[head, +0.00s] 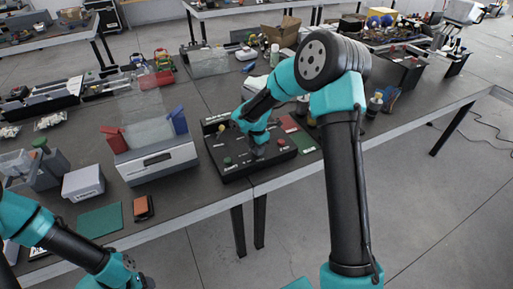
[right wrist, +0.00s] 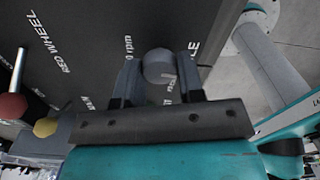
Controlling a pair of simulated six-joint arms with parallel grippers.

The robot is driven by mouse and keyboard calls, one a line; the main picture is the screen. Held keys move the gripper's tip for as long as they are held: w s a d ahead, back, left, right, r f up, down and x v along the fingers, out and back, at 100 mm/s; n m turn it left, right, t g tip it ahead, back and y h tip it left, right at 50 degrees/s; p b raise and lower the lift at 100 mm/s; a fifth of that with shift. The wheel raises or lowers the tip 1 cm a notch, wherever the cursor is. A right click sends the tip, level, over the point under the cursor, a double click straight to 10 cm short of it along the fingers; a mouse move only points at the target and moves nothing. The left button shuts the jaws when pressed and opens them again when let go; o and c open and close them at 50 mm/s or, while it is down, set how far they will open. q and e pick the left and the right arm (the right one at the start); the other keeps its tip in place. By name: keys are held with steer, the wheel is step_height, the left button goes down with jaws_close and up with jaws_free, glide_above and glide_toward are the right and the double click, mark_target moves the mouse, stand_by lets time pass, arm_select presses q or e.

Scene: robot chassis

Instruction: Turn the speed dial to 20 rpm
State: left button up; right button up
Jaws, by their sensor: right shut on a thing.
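The black control panel (head: 232,168) lies on the dark table near the middle of the head view. My right gripper (head: 258,150) reaches down to it from above. In the right wrist view, the two fingers of my right gripper (right wrist: 158,78) are closed around a round grey knob (right wrist: 158,66), which looks like the speed dial. White lettering ending in "0 rpm" stands beside it; the gripper hides part of the scale, and I cannot read the dial's setting. Of my left arm, only links show at the lower left; its fingers are not visible.
A red ball knob (right wrist: 12,106) and a yellow knob (right wrist: 45,127) stand beside the dial. A grey-white machine (head: 157,163) stands left of the panel. A green mat (head: 100,221) lies farther left.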

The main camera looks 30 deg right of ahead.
steer(key=m, duration=1)
steer(key=shift+m, duration=0.3)
stand_by(0.4)
steer(key=o, duration=0.9)
step_height(320, 180, up, 18)
steer(key=shift+f, duration=0.25)
